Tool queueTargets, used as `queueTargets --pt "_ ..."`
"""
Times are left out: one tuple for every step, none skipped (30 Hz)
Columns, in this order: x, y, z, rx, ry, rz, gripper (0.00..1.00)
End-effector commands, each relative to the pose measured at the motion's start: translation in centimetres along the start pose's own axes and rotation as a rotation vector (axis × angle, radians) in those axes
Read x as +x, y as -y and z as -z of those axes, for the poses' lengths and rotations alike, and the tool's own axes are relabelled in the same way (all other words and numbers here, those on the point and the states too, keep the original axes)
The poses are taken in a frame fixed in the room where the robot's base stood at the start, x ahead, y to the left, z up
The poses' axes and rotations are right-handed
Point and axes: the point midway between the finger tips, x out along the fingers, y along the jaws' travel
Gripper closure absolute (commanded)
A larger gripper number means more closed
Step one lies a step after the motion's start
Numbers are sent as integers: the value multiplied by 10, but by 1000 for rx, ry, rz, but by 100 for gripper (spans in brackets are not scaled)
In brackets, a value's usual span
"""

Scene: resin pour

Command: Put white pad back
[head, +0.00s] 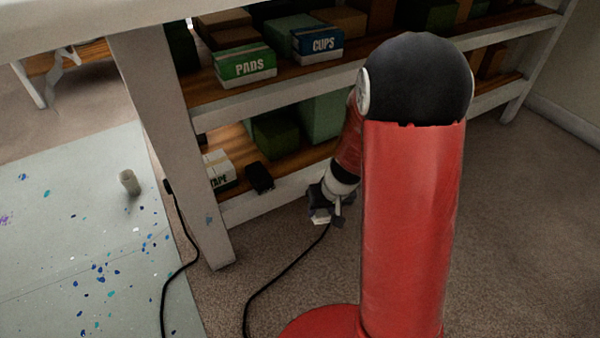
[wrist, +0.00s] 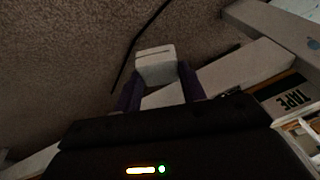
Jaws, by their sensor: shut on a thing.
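The white pad (wrist: 156,62) is a small pale block between my gripper's two purple-dark fingertips (wrist: 158,79) in the wrist view. My gripper is shut on it. In the head view my gripper (head: 328,209) hangs low in front of the shelf unit, above the carpet, with the white pad (head: 320,217) showing at its tip. A green and white box marked PADS (head: 248,66) stands on the upper wooden shelf, up and left of my gripper. Its inside cannot be made out.
A blue CUPS box (head: 318,43) stands right of the PADS box. A TAPE box (head: 219,169) and a black item (head: 259,178) sit on the lower shelf (head: 290,161). Black cables (head: 282,272) lie on the carpet. A grey cylinder (head: 129,181) stands on the paint-spotted sheet (head: 60,235).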

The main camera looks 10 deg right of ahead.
Motion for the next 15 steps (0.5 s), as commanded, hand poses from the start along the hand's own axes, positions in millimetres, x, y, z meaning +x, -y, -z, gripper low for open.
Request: queueTargets --pt "1 -8 2 -48 -26 -17 81" --pt "0 -12 4 -77 -37 -26 81" --pt "-2 -17 7 -113 -54 -36 81" --pt "-4 -20 9 -137 -65 -43 81" --pt "-5 -23 11 -162 -77 -48 81" --pt "-7 -27 14 -190 -89 -55 81" --pt "-9 -30 16 -212 -100 -59 81" --pt "-11 -32 18 -231 -110 -63 81" --pt "-13 -34 21 -252 -118 -66 81" --pt "-14 -36 23 -267 -126 -69 81" --pt "-16 -37 26 -279 -131 -70 81" --pt "-16 -37 30 -291 -135 -71 81" --pt "-16 -36 33 -297 -137 -71 81" --pt "-16 -35 38 -302 -138 -71 81" --pt "-14 -32 46 -306 -138 -70 81"
